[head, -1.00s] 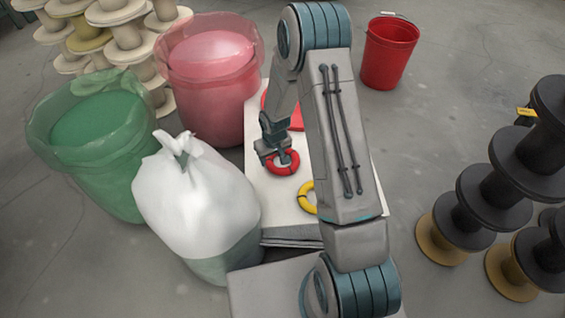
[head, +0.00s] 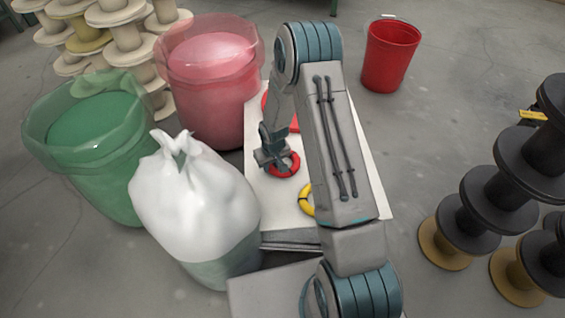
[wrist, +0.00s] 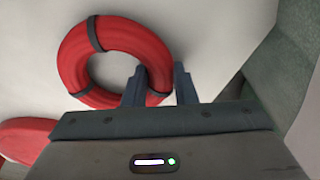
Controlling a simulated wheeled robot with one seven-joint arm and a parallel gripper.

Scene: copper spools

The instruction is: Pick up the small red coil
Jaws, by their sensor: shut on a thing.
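The small red coil (head: 294,162) is a ring with dark bands on the white table top (head: 274,206). It also shows in the wrist view (wrist: 72,60), seen from above. My gripper (head: 279,165) is at the coil's near left side. In the wrist view my gripper (wrist: 160,84) has one finger inside the ring and one outside, shut on the ring's lower right part. I cannot tell whether the coil still touches the table.
A yellow coil (head: 306,200) lies partly behind my arm. Another red thing (head: 295,123) lies farther back, partly hidden. A white bag (head: 193,200), green bin (head: 95,135) and pink bin (head: 205,95) crowd the left. Black spools (head: 490,200) stand right; a red bucket (head: 390,55) is behind.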

